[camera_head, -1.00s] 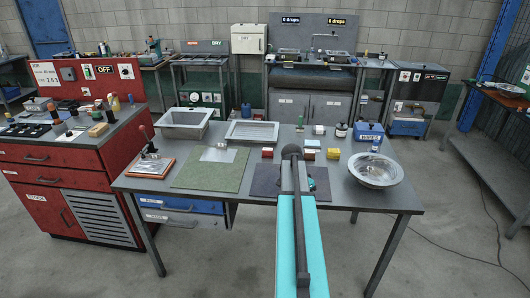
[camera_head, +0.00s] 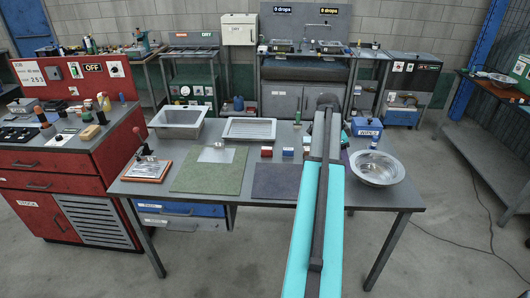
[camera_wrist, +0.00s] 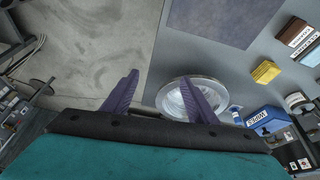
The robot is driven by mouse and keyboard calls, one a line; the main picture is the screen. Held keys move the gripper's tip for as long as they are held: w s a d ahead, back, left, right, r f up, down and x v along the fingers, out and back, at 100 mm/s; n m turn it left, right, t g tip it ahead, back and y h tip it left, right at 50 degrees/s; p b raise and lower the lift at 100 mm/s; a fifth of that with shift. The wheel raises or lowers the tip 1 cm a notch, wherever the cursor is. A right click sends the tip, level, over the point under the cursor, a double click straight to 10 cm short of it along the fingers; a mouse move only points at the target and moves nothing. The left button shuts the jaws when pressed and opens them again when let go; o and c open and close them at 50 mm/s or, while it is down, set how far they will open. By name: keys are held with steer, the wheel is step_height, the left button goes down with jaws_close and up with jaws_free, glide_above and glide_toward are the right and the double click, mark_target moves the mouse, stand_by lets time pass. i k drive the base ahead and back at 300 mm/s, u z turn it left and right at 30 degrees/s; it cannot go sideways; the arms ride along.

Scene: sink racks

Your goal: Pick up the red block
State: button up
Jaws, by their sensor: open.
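A small red block (camera_head: 266,151) lies on the grey bench top in the head view, behind the gap between the green and dark mats. A blue block (camera_head: 288,151) sits just to its right. My arm crosses the bench to the right of both and hides my gripper's fingertips there. In the wrist view my gripper (camera_wrist: 162,92) has its two purple fingers spread, with nothing between them. The metal bowl (camera_wrist: 190,98) shows behind the right finger. A dark reddish-brown labelled block (camera_wrist: 293,31) is at upper right; I cannot tell whether it is the red block.
A yellow block (camera_wrist: 265,71) and a blue wipes box (camera_wrist: 267,118) stand near the bowl. A metal tray (camera_head: 249,130) and basin (camera_head: 180,122) line the bench's back. The green mat (camera_head: 209,172) is mostly clear. My arm hides part of the bench.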

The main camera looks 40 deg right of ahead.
mark_target(266, 151)
steer(key=i, duration=1.7)
steer(key=u, duration=0.05)
